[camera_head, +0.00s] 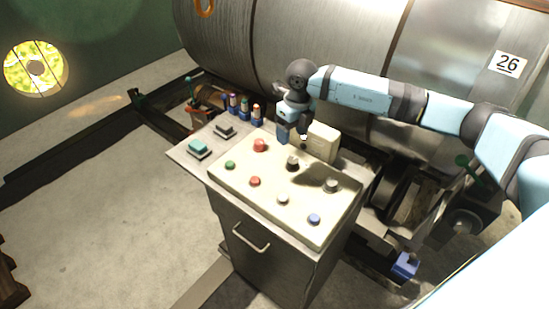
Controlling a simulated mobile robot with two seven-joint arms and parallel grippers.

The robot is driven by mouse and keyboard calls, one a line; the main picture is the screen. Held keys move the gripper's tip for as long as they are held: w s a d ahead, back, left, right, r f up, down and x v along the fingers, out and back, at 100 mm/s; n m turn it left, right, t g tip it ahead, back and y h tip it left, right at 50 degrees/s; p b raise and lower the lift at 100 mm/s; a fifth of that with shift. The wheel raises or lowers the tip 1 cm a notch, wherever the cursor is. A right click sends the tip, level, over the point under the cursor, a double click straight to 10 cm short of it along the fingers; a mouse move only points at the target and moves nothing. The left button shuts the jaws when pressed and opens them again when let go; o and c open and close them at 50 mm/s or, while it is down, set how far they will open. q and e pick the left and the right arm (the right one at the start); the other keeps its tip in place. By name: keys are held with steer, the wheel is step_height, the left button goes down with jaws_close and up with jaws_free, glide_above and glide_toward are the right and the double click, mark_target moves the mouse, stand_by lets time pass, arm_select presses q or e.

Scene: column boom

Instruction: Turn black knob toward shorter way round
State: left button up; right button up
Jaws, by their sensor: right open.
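The black knob (292,164) stands on the cream top panel (240,187) of a grey cabinet, near the panel's back edge. Its pointer direction is too small to make out. My right gripper (292,140) comes in on the blue-and-grey arm from the right. It hangs pointing down just behind and above the black knob, apart from it as far as I can see, with open jaws and nothing seen between them. A second, greyish knob (331,185) stands to the right of the black one. My left gripper is not in view.
A red button (260,145), a green button (230,165) and several other buttons share the panel. A cream box (322,142) stands close right of my gripper. Small bottles (244,108) stand at the back left. A large metal drum (300,40) lies behind.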

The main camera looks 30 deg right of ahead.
mark_target(293, 159)
steer(key=shift+h, duration=0.5)
steer(key=f, duration=0.3)
steer(key=d+f+p, duration=0.1)
steer(key=f, duration=0.3)
steer(key=f+p, duration=0.1)
steer(key=f, duration=0.3)
steer(key=shift+w+d, duration=0.25)
steer(key=shift+w, duration=0.15)
steer(key=shift+f, duration=0.9)
steer(key=shift+c, duration=0.3)
steer(key=c, duration=0.9)
